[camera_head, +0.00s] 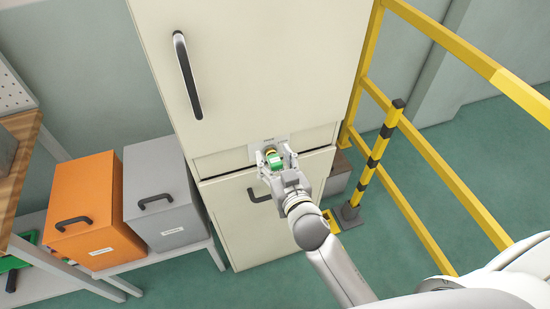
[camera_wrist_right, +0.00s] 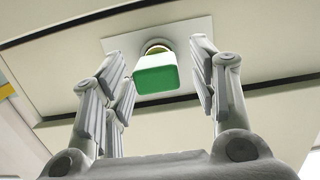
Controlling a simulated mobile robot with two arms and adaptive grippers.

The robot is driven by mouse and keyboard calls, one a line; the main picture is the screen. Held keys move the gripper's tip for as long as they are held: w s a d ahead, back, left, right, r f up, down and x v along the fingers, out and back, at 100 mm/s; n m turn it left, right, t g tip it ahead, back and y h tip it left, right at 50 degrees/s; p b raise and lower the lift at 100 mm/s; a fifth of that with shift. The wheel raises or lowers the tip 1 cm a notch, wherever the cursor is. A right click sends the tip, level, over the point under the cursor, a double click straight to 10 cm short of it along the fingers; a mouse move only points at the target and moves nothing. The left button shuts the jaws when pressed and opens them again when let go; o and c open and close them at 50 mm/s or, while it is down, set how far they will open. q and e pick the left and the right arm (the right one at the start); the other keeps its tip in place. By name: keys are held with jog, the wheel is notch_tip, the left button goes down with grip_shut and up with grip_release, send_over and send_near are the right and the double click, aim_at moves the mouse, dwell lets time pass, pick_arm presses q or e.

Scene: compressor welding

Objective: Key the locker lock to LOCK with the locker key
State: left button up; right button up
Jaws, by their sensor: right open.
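The cream locker (camera_head: 255,70) stands in the middle of the head view. Its lock plate (camera_head: 268,143) sits low on the front, between the large upper door and the lower door. The green-headed key (camera_head: 275,162) sticks out from the lock; in the right wrist view its green head (camera_wrist_right: 156,75) is in front of the round lock (camera_wrist_right: 157,47). My right gripper (camera_head: 274,165) is open around the key head, with a finger on each side. In the wrist view gaps show between the fingers and the head. The lock's marking is too small to read. My left gripper is not in view.
A black handle (camera_head: 187,75) is on the upper door, and another (camera_head: 260,195) on the lower door beside my gripper. Orange (camera_head: 92,205) and grey (camera_head: 160,190) boxes stand on a low shelf at left. Yellow railing (camera_head: 440,165) and a striped post (camera_head: 372,165) stand at right.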

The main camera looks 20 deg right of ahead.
jog(key=shift+c, duration=0.2)
grip_shut()
dwell(0.4)
jog(key=shift+d+r+m+y+p, duration=0.15)
jog(key=shift+m+y+p, duration=0.25)
jog(key=shift+m, duration=0.8)
jog(key=m, duration=0.2)
jog(key=shift+d+f+m+p, duration=0.1)
jog(key=shift+f+m+p, duration=0.1)
jog(key=shift+m+p, duration=0.15)
